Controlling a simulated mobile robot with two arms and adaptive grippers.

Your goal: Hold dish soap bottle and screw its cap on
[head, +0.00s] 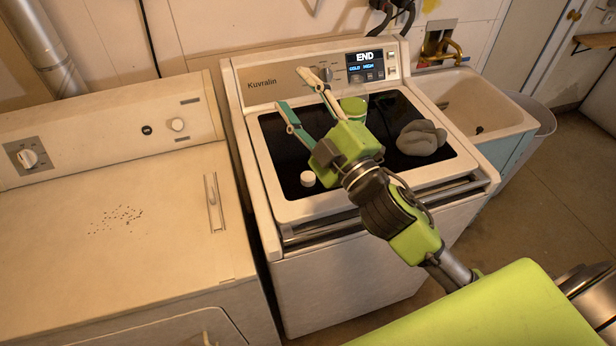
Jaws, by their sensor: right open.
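A small white cap (308,179) lies on the black glass top of the washer, near its front left. A short green container (353,105) with a pale band stands at the back middle of that top, partly hidden behind my right gripper; I cannot tell if it is the dish soap bottle. My right gripper (291,88) is open and empty above the washer's back left part, its two fingers spread and pointing up and left in the head view. It is apart from the cap. My left gripper is not in view.
The washer (270,212) has a raised control panel (320,75) at its back. A grey cloth-like lump (421,138) lies on the right of its top. A dryer (70,250) with dark specks stands left. A utility sink (490,105) stands right.

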